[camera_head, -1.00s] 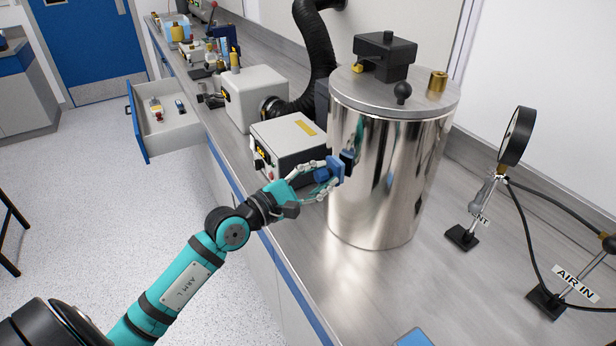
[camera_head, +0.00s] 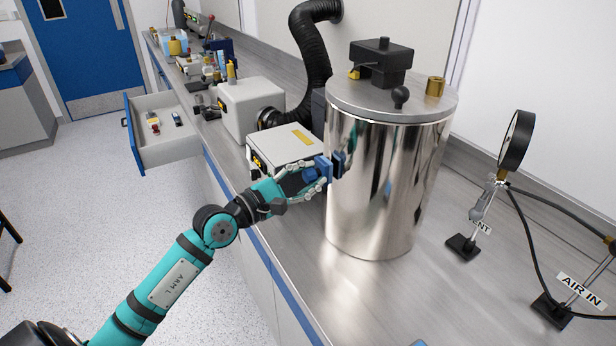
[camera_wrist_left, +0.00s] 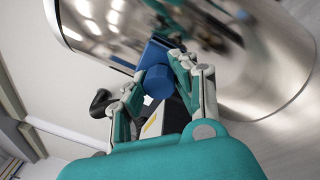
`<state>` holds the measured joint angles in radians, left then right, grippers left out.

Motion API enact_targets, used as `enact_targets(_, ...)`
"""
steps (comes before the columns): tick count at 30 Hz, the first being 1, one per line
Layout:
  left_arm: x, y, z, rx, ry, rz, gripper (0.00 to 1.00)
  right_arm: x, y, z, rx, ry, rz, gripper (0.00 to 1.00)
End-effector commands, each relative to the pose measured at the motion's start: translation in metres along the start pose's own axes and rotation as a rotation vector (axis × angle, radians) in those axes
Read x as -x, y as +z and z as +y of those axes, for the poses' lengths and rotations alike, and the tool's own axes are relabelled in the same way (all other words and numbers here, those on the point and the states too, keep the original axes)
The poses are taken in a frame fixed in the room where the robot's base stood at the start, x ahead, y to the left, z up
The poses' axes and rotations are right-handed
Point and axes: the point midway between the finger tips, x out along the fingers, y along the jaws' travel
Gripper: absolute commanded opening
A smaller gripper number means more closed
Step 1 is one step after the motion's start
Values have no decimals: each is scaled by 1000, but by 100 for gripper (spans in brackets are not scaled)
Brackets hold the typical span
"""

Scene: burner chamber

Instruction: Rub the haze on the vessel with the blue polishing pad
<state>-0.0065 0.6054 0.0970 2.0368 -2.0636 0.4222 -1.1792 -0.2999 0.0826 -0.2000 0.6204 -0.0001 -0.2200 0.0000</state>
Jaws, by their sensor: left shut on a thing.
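The vessel (camera_head: 385,190) is a tall, shiny metal cylinder with a grey lid, standing on the bench; it fills the upper part of the left wrist view (camera_wrist_left: 255,75). My left gripper (camera_head: 318,179) is shut on the blue polishing pad (camera_head: 323,168) by its blue grip, which also shows between the fingers in the left wrist view (camera_wrist_left: 157,82). The pad faces the vessel's left side, and its reflection shows in the metal. It is at or very near the wall; I cannot tell if they touch. I cannot make out the haze. My right gripper is not in view.
A white box device (camera_head: 285,147) stands close behind my left gripper, with another (camera_head: 251,108) beyond it. A black hose (camera_head: 313,60) rises behind them. An open drawer (camera_head: 165,143) juts out at left. A gauge stand (camera_head: 515,145) is right of the vessel.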

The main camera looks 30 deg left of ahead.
Motion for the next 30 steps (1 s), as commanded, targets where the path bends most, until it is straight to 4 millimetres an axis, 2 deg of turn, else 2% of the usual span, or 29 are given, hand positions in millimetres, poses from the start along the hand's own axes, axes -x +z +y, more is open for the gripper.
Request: enact_targets(30, -11, 2, -2, 1, 1, -1, 0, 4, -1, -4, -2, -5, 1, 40)
